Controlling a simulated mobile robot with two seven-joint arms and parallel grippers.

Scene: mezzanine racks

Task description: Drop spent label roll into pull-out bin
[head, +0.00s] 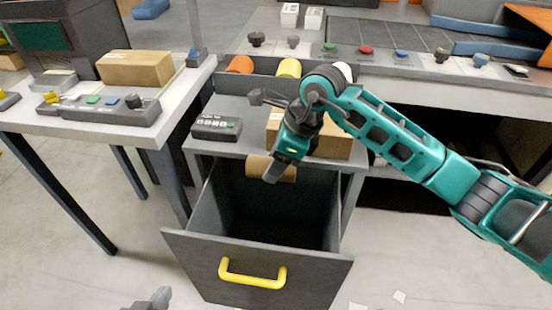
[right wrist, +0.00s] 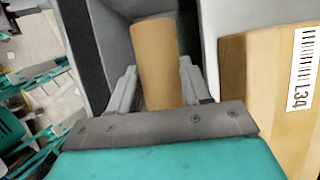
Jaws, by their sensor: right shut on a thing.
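The spent label roll is a brown cardboard tube (head: 256,168). It also shows upright in the right wrist view (right wrist: 154,55), between the two grey fingers. My right gripper (head: 272,172) is shut on it and holds it over the back part of the open bin. The pull-out bin (head: 196,250) is a dark grey drawer with a yellow handle (head: 252,274), pulled out under the bench. Its visible inside looks empty; the right gripper hides part of its back. My left gripper (head: 152,300) only partly shows at the bottom edge, away from the bin; its jaws are unclear.
A cardboard box (head: 340,143) stands on the bench just behind the right gripper; it fills the right of the wrist view (right wrist: 285,95). A small grey device (head: 216,127) sits to its left. Another table (head: 180,90) stands at left.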

